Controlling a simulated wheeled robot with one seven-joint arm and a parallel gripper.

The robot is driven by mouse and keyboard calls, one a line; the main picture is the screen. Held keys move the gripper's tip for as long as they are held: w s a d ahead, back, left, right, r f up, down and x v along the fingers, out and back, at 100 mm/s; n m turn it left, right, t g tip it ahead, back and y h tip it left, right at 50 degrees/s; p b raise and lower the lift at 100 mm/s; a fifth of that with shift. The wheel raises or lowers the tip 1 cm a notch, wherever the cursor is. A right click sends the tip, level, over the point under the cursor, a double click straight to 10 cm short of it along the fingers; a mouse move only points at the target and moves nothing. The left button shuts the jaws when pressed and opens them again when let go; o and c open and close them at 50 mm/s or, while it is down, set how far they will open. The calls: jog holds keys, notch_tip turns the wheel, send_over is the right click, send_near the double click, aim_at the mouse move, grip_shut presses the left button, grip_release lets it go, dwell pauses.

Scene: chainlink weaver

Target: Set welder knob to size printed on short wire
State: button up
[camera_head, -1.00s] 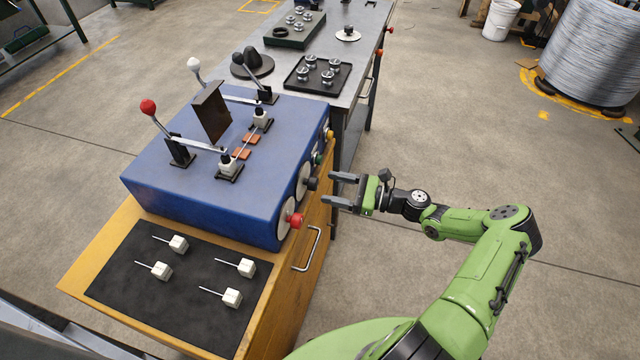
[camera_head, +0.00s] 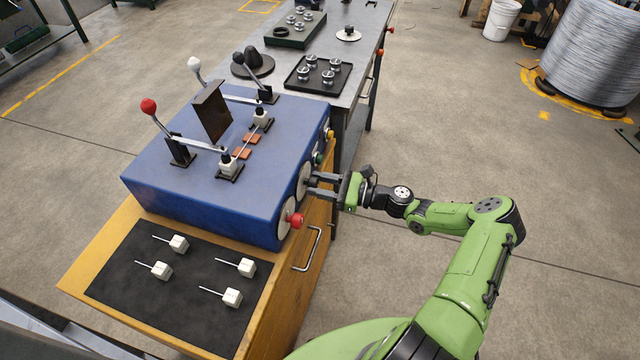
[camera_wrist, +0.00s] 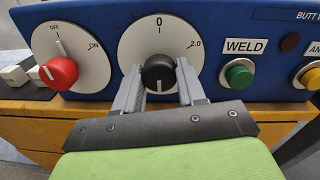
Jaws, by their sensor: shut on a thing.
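The blue welder (camera_head: 215,165) stands on a wooden cabinet. Its black knob (camera_wrist: 158,73) sits on a white dial (camera_wrist: 137,50), marked 0 at the top and 2.0 at the upper right. A short white mark shows at the knob's lower edge. My gripper (camera_head: 314,184) reaches the welder's front from the right, its two fingers shut on either side of the black knob. Several white blocks with short wires, such as this wire block (camera_head: 232,297), lie on a black mat (camera_head: 125,250). No printed size is readable on them.
A red knob (camera_wrist: 58,73) with OFF and ON marks is left of the dial. A green WELD button (camera_wrist: 239,74) and a yellow button (camera_wrist: 312,75) are to the right. A metal handle (camera_head: 308,250) juts from the cabinet. The floor right of the cabinet is open.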

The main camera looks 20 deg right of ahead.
jog(key=shift+n, duration=0.3)
jog(key=shift+n+t+h+b, duration=0.25)
jog(key=shift+n+b, duration=3.05)
jog(key=shift+n, duration=2.25)
jog(key=shift+n+t+h+b, duration=0.2)
jog(key=shift+n+b, duration=3.05)
jog(key=shift+n, duration=2.3)
jog(key=o, duration=1.1)
jog(key=shift+c, duration=0.2)
jog(key=p+v, duration=0.2)
jog(key=v, duration=1.3)
jog(key=shift+s+d+p, duration=0.3)
jog(key=shift+p, duration=0.1)
